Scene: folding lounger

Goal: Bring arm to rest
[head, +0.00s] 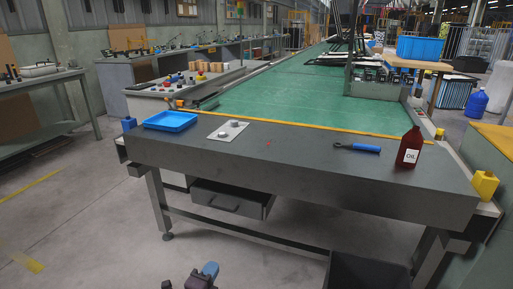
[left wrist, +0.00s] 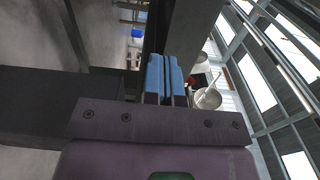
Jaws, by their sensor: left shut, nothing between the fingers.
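My left gripper (head: 208,270) shows at the bottom edge of the head view, low in front of the workbench and over the floor. Only its tip is in the picture; the rest of the arm is cut off. In the left wrist view its two blue fingers (left wrist: 164,76) are pressed together with nothing between them. The fingers touch nothing that I can make out. My right gripper is in neither view.
The grey workbench (head: 270,165) has a half-open drawer (head: 232,200) below. A dark bin (head: 368,270) stands at lower right. Left floor is clear.

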